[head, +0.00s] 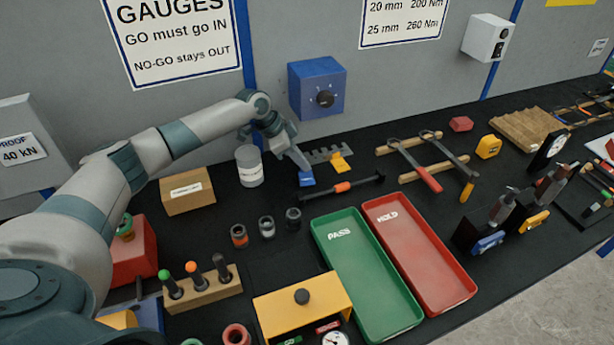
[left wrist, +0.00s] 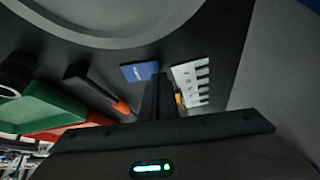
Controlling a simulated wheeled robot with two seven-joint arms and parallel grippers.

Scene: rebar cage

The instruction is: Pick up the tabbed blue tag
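The blue tag (head: 306,179) lies on the black bench top, just left of a grey toothed rack. In the left wrist view the blue tag (left wrist: 140,71) is a flat blue piece with small pale lettering, a little left of and beyond the fingertips. I cannot make out its tab. My left gripper (head: 303,168) points down just above the tag; in the head view its tips overlap the tag's upper edge. In the left wrist view the two dark fingers (left wrist: 160,84) stand together with nothing seen between them. My right gripper is not in view.
The toothed rack (head: 326,155) with a yellow tag (head: 341,162) stands close on the right. A white canister (head: 249,166) is close on the left. The blue knob box (head: 317,90) is on the wall behind.

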